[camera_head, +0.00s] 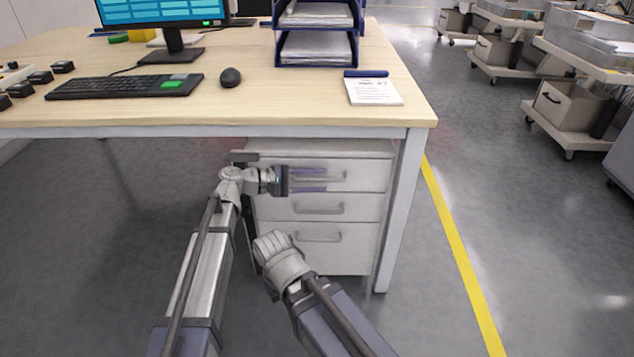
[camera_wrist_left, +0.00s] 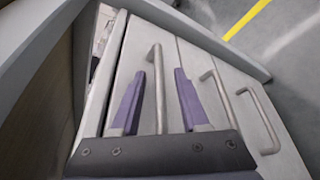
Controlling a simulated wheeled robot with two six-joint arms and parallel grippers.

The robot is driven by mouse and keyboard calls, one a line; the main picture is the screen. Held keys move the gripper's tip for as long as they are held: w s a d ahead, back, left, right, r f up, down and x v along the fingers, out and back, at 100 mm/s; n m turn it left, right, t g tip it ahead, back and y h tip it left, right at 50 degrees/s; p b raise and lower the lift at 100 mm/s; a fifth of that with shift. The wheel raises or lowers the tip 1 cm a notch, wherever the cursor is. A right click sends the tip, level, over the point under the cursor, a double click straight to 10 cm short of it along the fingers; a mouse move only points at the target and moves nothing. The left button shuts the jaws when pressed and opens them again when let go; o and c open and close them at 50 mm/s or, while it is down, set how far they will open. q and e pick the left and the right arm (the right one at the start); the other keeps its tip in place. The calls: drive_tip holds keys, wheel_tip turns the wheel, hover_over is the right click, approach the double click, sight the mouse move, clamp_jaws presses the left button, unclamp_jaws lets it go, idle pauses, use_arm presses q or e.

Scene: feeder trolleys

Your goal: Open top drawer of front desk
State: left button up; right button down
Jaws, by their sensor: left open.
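The front desk (camera_head: 230,110) has a grey drawer unit with three drawers under its right side. The top drawer (camera_head: 363,174) has a horizontal bar handle (camera_head: 335,176); this handle also shows in the left wrist view (camera_wrist_left: 158,75). My left gripper (camera_head: 325,180) is open in front of the top drawer. Its two purple fingers (camera_wrist_left: 158,100) lie on either side of the handle, with visible gaps, not clamped on it. My right arm ends low in front of the bottom drawer; its fingers do not show.
The middle drawer (camera_head: 270,208) and bottom drawer (camera_head: 350,255) sit below. A desk leg (camera_head: 400,215) stands right of the unit. Keyboard, mouse (camera_head: 231,77), blue trays (camera_head: 316,62) and a notepad (camera_head: 374,92) are on top. Open floor lies right, with trolleys (camera_head: 570,118) beyond.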

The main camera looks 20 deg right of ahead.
use_arm(q)
drive_tip(key=shift+d, duration=0.2)
clamp_jaws()
idle(0.3)
idle(1.1)
